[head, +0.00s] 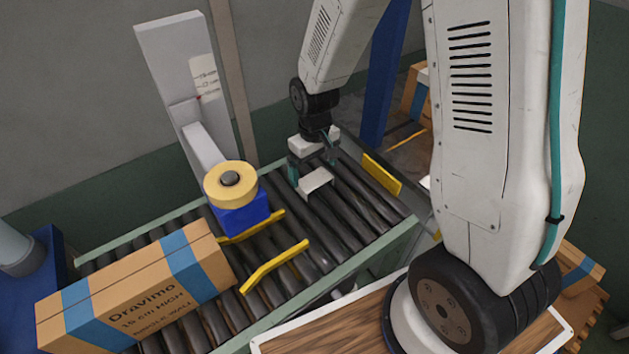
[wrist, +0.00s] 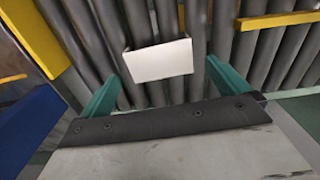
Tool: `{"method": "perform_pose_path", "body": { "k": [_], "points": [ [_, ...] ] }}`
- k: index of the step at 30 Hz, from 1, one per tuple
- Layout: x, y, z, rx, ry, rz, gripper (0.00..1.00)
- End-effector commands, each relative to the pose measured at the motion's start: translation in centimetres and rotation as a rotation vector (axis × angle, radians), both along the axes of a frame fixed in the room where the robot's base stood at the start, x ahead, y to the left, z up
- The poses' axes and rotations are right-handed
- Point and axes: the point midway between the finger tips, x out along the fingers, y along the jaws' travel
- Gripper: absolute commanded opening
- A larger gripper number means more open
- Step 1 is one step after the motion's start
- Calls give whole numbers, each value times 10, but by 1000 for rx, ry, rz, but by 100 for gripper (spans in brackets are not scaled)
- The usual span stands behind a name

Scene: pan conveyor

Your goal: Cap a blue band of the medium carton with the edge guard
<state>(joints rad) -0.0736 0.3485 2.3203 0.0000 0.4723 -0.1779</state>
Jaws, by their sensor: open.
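A brown carton (head: 145,284) with two blue bands (head: 188,265) lies on the conveyor at the left of the head view. The edge guard, a small white angled piece (head: 315,181), lies on the rollers further right; the wrist view shows it too (wrist: 160,60). My gripper (head: 313,166) is open above the guard, its teal fingers to either side. In the wrist view the guard appears between and beyond the fingertips (wrist: 167,78). I cannot tell whether the fingers touch it. The carton's far side is hidden.
Yellow guide rails (head: 274,266) and a blue block with a yellow round top (head: 231,186) stand between carton and guard. A grey-white post (head: 186,80) rises behind. Another yellow plate (head: 382,175) is right of my gripper. Other cartons (head: 578,262) sit at the right.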

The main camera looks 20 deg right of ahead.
Motion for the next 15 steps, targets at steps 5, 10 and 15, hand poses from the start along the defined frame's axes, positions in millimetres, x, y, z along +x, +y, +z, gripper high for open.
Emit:
{"method": "perform_pose_path", "body": {
  "k": [5, 10, 15],
  "points": [
    [-1, 0, -28, 0, 4, 0, 100],
    [-1, 0, -37, 0, 1, 0, 100],
    [-1, 0, -36, 0, 0, 0, 100]
  ]
}}
